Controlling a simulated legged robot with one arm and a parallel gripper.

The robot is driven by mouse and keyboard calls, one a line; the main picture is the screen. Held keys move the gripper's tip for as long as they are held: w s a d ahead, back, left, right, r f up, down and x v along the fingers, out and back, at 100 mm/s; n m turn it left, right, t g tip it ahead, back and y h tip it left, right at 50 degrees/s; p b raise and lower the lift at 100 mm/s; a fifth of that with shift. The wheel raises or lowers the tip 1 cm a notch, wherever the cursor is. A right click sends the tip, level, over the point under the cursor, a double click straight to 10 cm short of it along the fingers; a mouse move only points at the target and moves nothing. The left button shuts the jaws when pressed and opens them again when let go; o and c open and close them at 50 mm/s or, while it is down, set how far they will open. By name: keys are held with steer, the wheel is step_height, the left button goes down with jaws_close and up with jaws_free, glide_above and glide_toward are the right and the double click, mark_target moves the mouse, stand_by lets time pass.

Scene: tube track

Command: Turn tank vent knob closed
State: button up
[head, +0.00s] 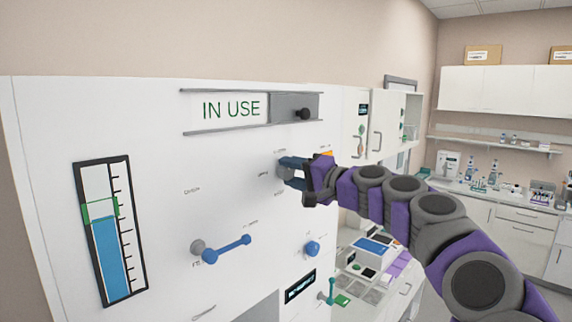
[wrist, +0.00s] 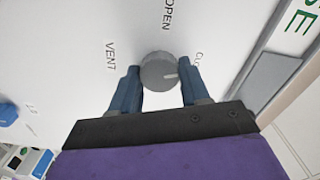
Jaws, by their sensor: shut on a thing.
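The vent knob (wrist: 159,71) is a round grey dial on the white panel, with a pale pointer mark toward its lower right edge in the wrist view. "VENT" is printed to its left, "OPEN" above it, and a partly hidden label starting with "C" to its right. My gripper (wrist: 160,82) is shut on the knob, one blue finger on each side. In the head view my gripper (head: 287,170) reaches the panel from the right, and the knob is mostly hidden behind the fingers.
The panel also bears an "IN USE" sign (head: 231,108) with a grey slider, a blue level gauge (head: 109,230), a blue lever (head: 228,249) and a blue knob (head: 312,248). A bench with equipment (head: 373,248) stands to the right, beyond my arm.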

steer(key=m+p, duration=0.2)
steer(key=m, duration=0.1)
steer(key=shift+w+d, duration=0.1)
steer(key=shift+d, duration=0.1)
steer(key=shift+f+m, duration=0.1)
steer(key=shift+m, duration=0.2)
steer(key=shift+f+p, duration=0.2)
steer(key=shift+p, duration=0.15)
steer(key=o, duration=1.1)
steer(key=shift+w+d+r+m, duration=0.15)
steer(key=shift+d+m, duration=0.15)
steer(key=shift+d, duration=0.4)
steer(key=shift+c, duration=0.2)
steer(key=shift+s, duration=0.2)
